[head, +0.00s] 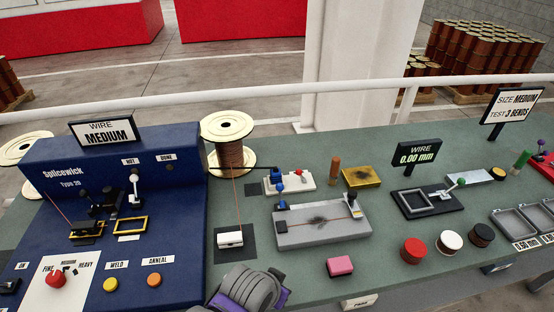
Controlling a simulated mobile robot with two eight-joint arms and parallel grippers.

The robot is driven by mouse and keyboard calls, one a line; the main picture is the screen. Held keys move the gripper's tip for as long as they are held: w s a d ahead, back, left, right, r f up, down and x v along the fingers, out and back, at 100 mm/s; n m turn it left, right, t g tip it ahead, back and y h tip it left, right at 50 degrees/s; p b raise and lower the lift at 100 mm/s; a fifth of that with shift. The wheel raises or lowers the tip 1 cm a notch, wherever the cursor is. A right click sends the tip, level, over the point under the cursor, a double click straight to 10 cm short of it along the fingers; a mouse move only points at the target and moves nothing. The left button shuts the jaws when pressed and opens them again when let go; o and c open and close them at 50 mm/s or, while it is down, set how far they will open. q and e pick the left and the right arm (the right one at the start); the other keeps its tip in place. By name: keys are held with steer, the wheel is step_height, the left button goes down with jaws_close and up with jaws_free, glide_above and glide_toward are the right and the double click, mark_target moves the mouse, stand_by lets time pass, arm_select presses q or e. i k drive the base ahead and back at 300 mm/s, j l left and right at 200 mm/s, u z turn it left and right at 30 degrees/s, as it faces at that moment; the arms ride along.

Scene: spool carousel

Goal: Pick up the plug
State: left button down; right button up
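No object here is plainly recognisable as the plug. I cannot tell which, if any, is the plug.
A blue splicing machine (170,225) fills the left of the green bench (390,250). A wire spool (230,150), grey plate (320,232), gold block (361,177), pink block (340,266), round pieces (451,240) and grey trays (512,224) occupy it.

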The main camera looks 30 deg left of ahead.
mark_target(275, 174)
steer(key=u, duration=1.15)
